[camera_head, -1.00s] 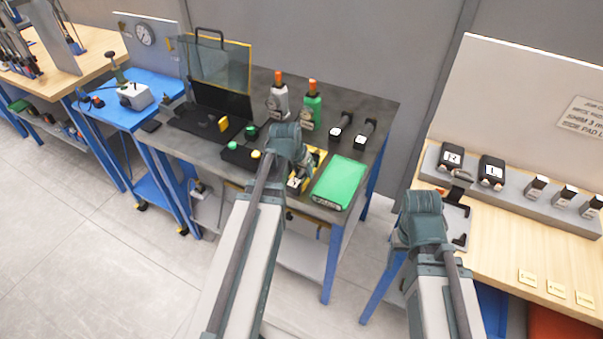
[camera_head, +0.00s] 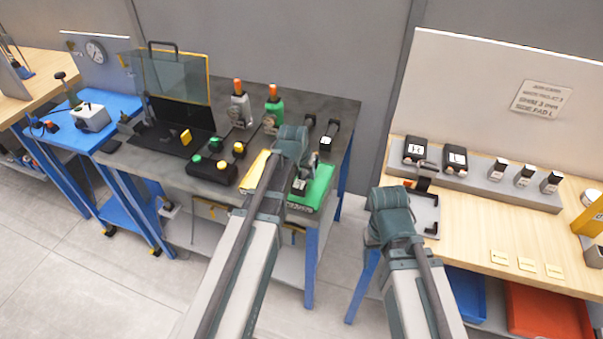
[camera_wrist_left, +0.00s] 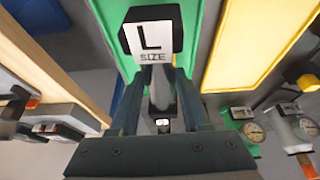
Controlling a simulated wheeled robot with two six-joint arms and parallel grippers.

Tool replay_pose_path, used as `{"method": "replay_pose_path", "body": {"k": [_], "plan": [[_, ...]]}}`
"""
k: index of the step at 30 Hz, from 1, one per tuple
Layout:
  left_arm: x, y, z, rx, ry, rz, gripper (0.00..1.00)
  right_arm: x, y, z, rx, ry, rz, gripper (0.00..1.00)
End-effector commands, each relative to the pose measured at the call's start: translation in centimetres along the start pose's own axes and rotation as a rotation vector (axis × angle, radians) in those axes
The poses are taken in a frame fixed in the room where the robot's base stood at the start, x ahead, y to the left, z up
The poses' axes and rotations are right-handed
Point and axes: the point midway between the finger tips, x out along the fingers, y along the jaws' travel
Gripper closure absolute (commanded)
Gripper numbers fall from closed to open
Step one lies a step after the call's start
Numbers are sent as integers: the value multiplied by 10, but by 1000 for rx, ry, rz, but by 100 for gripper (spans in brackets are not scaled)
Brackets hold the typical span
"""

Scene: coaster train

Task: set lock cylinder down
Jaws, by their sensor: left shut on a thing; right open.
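My left gripper (camera_wrist_left: 162,100) is shut on a slim grey piece with a black end block (camera_wrist_left: 150,32) and a white "L SIZE" label. I take this for the lock cylinder but cannot be sure. In the head view it shows partly behind my left wrist (camera_head: 290,145), above the near side of the green tray (camera_head: 318,190). Whether it touches the tray I cannot tell. The green tray (camera_wrist_left: 112,25) also lies behind it in the left wrist view.
A yellow tray (camera_head: 256,168) lies left of the green one. A black button box (camera_head: 212,170), two bottle-like tools (camera_head: 240,105) and black-handled pieces (camera_head: 330,132) share the grey bench. The wooden table (camera_head: 480,225) holds a rack of labelled blocks (camera_head: 485,180).

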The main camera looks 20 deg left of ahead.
Motion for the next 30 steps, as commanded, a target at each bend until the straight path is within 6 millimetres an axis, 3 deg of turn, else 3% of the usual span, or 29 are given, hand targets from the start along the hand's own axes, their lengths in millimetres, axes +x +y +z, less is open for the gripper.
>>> {"method": "replay_pose_path", "body": {"k": [2,10,20,21,25,30], "plan": [[3,8,-6,4,3,2,100,1,0,0,0,0,0,34],[33,6,9,1,3,1,100,34,-3,-2,0,0,0,34],[34,6,10,1,1,1,100,35,-3,-2,0,0,0,34],[35,6,10,2,-1,1,46,36,-3,-2,0,0,0,34],[35,6,10,1,-1,1,24,36,-3,-2,0,0,0,34],[35,6,10,1,0,1,24,36,-3,-2,0,0,0,34]]}}
